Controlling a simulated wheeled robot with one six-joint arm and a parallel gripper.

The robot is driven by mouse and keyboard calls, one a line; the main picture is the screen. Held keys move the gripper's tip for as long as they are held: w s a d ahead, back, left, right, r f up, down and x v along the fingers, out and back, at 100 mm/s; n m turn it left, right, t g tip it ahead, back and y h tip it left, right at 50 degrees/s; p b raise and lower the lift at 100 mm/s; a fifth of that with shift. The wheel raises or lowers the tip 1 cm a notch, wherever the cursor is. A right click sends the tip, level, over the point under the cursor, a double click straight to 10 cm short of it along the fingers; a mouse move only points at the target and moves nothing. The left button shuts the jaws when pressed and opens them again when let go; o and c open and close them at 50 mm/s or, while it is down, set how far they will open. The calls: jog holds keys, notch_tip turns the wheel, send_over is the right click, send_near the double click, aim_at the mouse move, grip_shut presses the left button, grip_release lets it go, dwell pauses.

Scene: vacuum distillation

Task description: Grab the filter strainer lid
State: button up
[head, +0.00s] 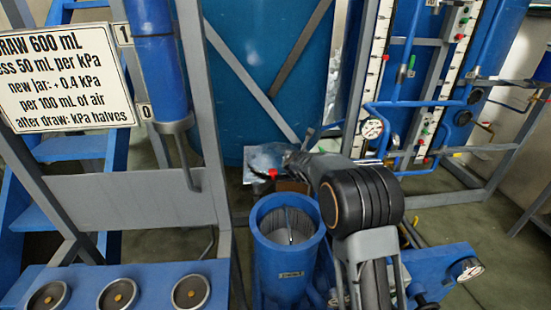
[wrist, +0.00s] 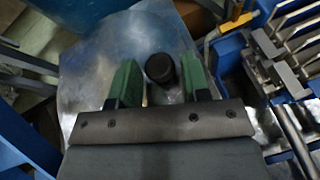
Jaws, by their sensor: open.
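The filter strainer lid (wrist: 85,75) looks like a shiny grey metal plate under my gripper in the wrist view. A dark round knob (wrist: 160,69) stands on it. My gripper (wrist: 160,78) is open, with one green finger on each side of the knob and a visible gap to each. Whether the fingertips are level with the knob or above it is unclear. In the head view, a shiny plate (head: 262,157) that appears to be the lid shows beyond my arm, partly hidden by it. The blue strainer housing (head: 262,265) stands uncovered, its grey inside showing.
A blue bench with round dark fittings (head: 118,294) is at lower left, under a grey frame and a sign (head: 65,75). Blue pipes and a gauge (head: 372,128) stand right of my arm. Grey slats (wrist: 295,40) lie right in the wrist view.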

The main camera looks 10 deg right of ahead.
grip_shut()
jog(key=shift+r, duration=0.1)
jog(key=shift+r, duration=0.1)
dwell(0.4)
